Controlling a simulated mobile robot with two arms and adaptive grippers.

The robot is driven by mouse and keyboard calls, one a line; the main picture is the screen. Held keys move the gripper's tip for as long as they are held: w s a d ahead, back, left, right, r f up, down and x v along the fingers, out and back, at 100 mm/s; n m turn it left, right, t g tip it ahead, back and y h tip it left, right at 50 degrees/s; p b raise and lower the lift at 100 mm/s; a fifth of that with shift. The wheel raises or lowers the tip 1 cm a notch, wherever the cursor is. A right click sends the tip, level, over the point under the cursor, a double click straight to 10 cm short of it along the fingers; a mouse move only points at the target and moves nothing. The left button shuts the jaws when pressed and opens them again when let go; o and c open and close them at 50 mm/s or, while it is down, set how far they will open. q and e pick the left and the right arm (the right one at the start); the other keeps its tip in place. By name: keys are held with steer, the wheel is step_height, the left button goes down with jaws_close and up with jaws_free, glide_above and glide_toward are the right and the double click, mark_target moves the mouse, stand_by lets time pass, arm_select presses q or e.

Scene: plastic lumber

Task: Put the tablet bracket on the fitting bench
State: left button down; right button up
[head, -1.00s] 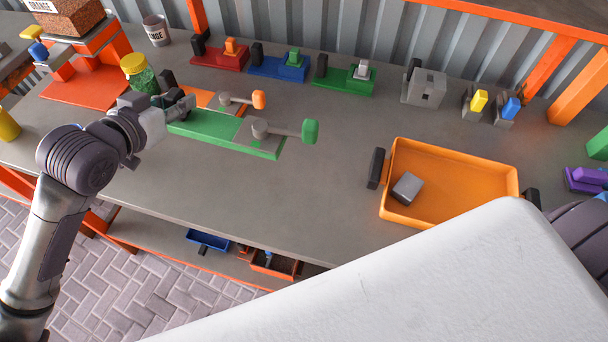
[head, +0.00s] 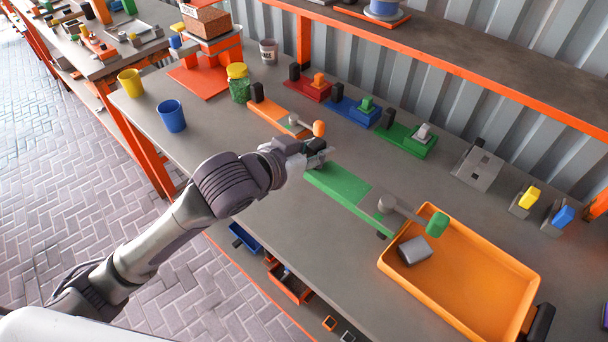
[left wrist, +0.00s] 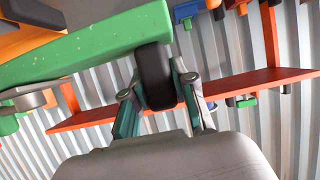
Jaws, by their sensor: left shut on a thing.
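A long green board with a grey pivoting arm and a green knob, which I take for the tablet bracket (head: 338,186), is at my left gripper (head: 316,155). The left gripper is shut on the black grip at its end, seen clearly in the left wrist view (left wrist: 156,78). The board appears raised, and its knob overlaps the orange tray in the head view. A grey workbench (head: 290,232) lies below it. A second bench (head: 95,62) stands at the upper left. No label shows which is the fitting bench. My right gripper is out of view.
The orange tray (head: 470,275) holds a grey block (head: 414,250). A similar orange board (head: 268,116) and several coloured fixtures line the back. A blue cup (head: 171,116), yellow cup (head: 130,83) and green-filled jar (head: 238,85) stand left. Paved floor lies in front.

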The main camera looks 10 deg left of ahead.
arm_select(q)
steer(key=w+a+f, duration=0.1)
steer(key=a+f, duration=0.1)
steer(key=f, duration=0.1)
steer(key=w+a+f, duration=0.2)
steer(key=f, duration=0.1)
steer(key=w+a+f, duration=0.2)
steer(key=a, duration=0.1)
steer(key=shift+w+f+p, duration=0.1)
steer(key=shift+f+p, duration=0.3)
steer(key=shift+f, duration=0.1)
steer(key=shift+f, duration=0.65)
steer(key=c, duration=0.9)
jaws_free()
steer(key=shift+c, duration=0.2)
